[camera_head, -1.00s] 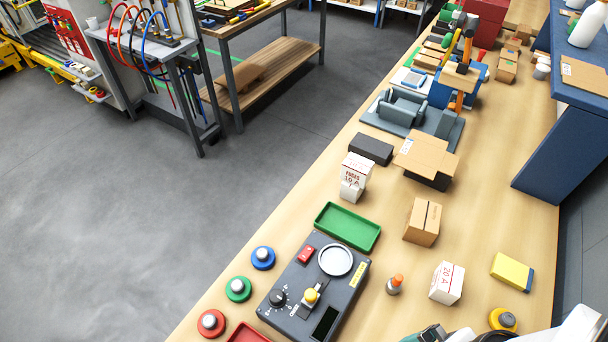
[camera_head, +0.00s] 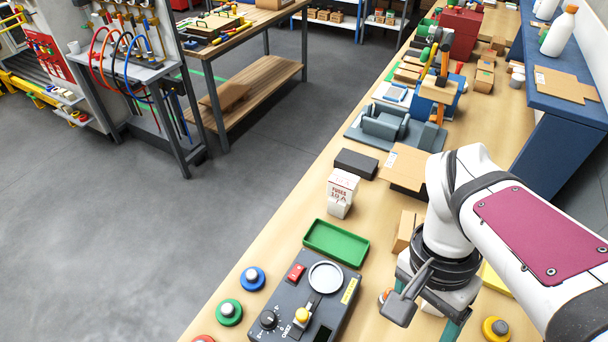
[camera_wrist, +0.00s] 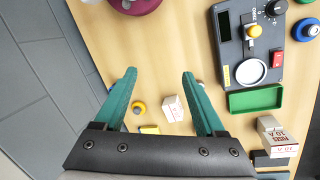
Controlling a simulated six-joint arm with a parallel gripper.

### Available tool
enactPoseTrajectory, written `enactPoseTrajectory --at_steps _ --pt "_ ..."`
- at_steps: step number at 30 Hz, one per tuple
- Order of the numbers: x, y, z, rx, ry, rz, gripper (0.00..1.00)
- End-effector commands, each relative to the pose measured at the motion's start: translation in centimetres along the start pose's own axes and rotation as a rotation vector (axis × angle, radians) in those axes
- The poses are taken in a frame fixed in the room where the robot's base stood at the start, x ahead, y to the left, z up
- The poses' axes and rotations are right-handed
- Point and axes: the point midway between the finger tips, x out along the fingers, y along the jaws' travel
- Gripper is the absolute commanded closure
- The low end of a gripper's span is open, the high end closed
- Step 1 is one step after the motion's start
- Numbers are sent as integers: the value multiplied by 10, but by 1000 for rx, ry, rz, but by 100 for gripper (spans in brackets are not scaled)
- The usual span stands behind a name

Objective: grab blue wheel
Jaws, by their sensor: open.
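The blue wheel (camera_head: 252,279) is a round blue disc with a grey knob on top. It lies flat on the bench at the left edge in the head view, left of the dark control box (camera_head: 308,300). My gripper (camera_head: 425,318) hangs over the bench at lower right in the head view, well to the right of the blue wheel and apart from it. In the wrist view my gripper (camera_wrist: 159,73) has its two teal fingers spread with nothing between them.
A green wheel (camera_head: 229,312) sits close to the blue wheel, with a red wheel (camera_head: 203,339) partly cut off below. A green tray (camera_head: 336,243) and a fuse box (camera_head: 342,193) stand beyond. A yellow wheel (camera_head: 495,329) is at lower right. My arm hides part of a cardboard box (camera_head: 404,232).

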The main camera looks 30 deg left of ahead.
Motion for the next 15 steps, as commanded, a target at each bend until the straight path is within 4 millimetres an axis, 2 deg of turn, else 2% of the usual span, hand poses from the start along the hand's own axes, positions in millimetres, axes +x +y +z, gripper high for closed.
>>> enactPoseTrajectory --at_steps 1,2,3,5,6,8,9,11,12,15 --pt "-5 -37 -10 -31 55 110 28" --pt "-8 -62 -15 -32 109 171 28" --pt "-9 -98 -16 -30 198 241 28" --pt "-5 -159 -5 -20 364 310 28" --pt "2 -200 12 -7 491 330 28" --pt "20 -256 51 12 692 308 28" --pt "36 -287 82 28 818 264 28" --pt "61 -320 132 50 982 165 28" --pt "78 -333 162 65 1067 88 28" --pt "111 -348 219 91 1203 -89 28"
